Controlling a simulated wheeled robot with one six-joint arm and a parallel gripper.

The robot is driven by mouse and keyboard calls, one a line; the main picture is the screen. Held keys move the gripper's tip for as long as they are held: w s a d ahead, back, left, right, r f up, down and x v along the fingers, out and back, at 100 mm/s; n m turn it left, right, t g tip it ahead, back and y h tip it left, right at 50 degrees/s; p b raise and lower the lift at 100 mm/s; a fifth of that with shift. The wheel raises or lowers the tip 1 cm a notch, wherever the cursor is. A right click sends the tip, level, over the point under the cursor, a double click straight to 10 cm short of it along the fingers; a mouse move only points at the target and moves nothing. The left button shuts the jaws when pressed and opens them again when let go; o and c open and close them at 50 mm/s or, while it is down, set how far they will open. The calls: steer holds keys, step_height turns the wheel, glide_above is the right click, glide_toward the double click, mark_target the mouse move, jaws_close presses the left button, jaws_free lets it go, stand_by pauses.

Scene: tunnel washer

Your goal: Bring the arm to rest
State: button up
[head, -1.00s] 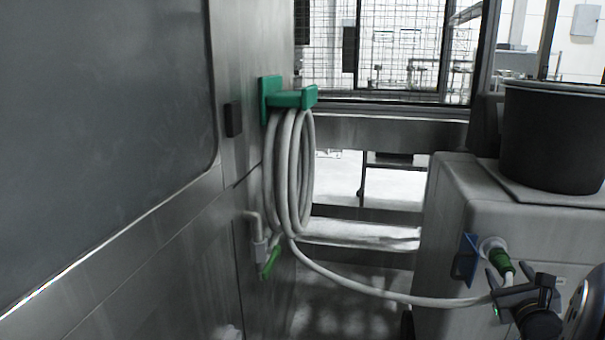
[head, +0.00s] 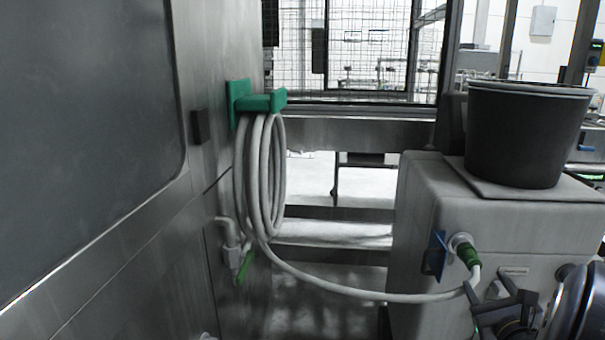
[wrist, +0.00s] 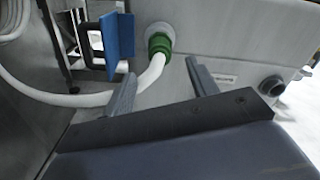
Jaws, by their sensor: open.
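My gripper (head: 489,290) is at the lower right of the head view, in front of the grey cabinet. In the wrist view my gripper (wrist: 158,80) is open, its two fingers apart with nothing gripped between them. A white hose (head: 350,294) runs from the coil on the left wall to a green connector (head: 468,256) on the cabinet's side. The green connector also shows in the wrist view (wrist: 158,45), beyond the fingertips, seated at a round port. The hose passes behind the left finger in the wrist view.
A blue plate (head: 435,254) sticks out left of the connector. A black bucket (head: 525,135) stands on the grey cabinet (head: 420,205). A green holder (head: 258,102) carries the hose coil on the steel wall. A green-handled valve (head: 244,268) sits below it.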

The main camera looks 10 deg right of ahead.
mark_target(475, 269)
steer(key=b+x, duration=0.1)
steer(key=x, duration=0.5)
steer(key=shift+w+f, duration=0.1)
steer(key=shift+w, duration=0.2)
steer(key=p+v, duration=0.1)
steer(key=v, duration=0.2)
steer(key=shift+d+r+p, duration=0.1)
steer(key=shift+r+p, duration=0.2)
steer(key=shift+p, duration=0.05)
steer(key=shift+s+f, duration=0.2)
steer(key=shift+s, duration=0.05)
steer(key=v, duration=0.6)
steer(key=shift+b, duration=0.3)
